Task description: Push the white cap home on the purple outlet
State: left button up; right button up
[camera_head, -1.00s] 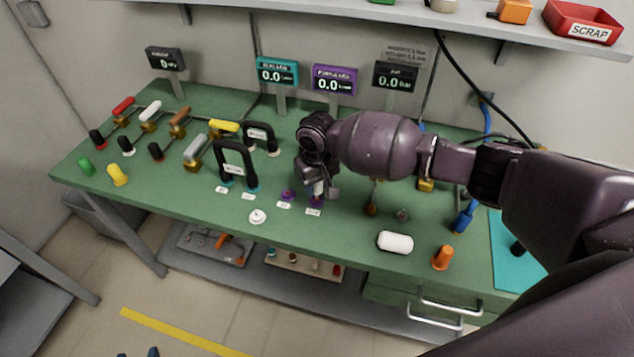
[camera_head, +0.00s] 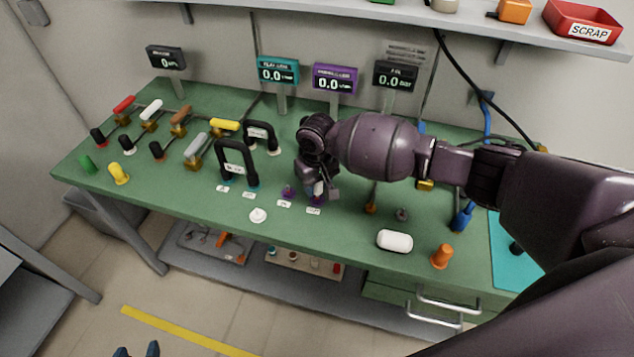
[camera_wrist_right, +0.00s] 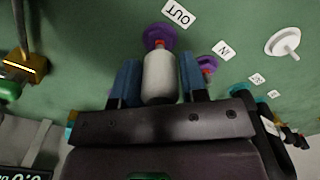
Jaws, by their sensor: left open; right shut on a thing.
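The white cap (camera_wrist_right: 160,77) is held between the blue fingers of my right gripper (camera_wrist_right: 160,82), which is shut on it. In the right wrist view, the cap's far end meets the purple outlet (camera_wrist_right: 158,36) beside the OUT label. The cap lines up with the outlet; I cannot tell how far it is seated. In the head view, my right gripper (camera_head: 318,191) is above the purple outlet (camera_head: 317,200) and largely hides the cap. My left gripper (camera_head: 137,351) shows only its fingertips at the bottom edge, open and away from the bench.
The purple inlet (camera_head: 288,191) stands close left of my right gripper. A white flanged plug (camera_head: 258,215), a white cylinder (camera_head: 395,241) and an orange plug (camera_head: 442,257) are near the bench's front edge. Black handles (camera_head: 236,162) stand left. The shelf (camera_head: 420,22) overhangs the back.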

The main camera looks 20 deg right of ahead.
aim_at(317, 192)
jog(key=shift+f, duration=0.9)
jog(key=shift+f+b, duration=0.35)
jog(key=shift+f, duration=0.25)
jog(key=o, duration=1)
jog(key=shift+r, duration=0.65)
notch_tip(317, 192, up, 8)
jog(key=shift+r+p, duration=0.1)
jog(key=shift+p, duration=0.55)
jog(key=shift+r, duration=0.7)
